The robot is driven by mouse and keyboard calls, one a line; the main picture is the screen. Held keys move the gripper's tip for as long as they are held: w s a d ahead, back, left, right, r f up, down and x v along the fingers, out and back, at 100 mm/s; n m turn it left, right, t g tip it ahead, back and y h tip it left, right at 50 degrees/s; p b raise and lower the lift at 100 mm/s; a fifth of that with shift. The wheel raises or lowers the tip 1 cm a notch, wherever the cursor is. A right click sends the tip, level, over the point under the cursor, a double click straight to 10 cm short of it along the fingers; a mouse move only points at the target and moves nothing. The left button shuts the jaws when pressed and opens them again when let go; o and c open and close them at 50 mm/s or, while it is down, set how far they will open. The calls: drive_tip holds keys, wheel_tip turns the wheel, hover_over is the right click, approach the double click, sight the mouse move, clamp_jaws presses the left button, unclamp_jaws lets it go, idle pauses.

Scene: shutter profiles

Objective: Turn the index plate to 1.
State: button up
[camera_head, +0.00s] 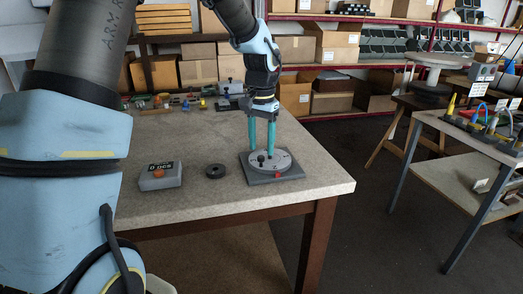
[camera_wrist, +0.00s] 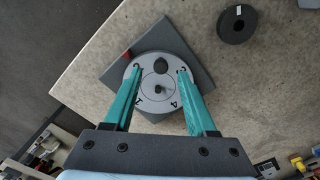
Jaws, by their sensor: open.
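The index plate (camera_head: 284,164) is a light grey numbered disc on a dark square base (camera_head: 290,175) near the table's front right corner.
A dark ring (camera_head: 215,171) and a grey box with an orange button (camera_head: 160,175) lie left of the base. Small parts and tools lie along the table's back. Bare tabletop (camera_head: 215,200) lies in front. Another bench (camera_head: 460,125) stands at right.

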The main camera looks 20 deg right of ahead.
sight(261, 157)
drive_tip(key=shift+f, duration=1.55)
drive_tip(key=shift+a, duration=0.1)
clamp_jaws()
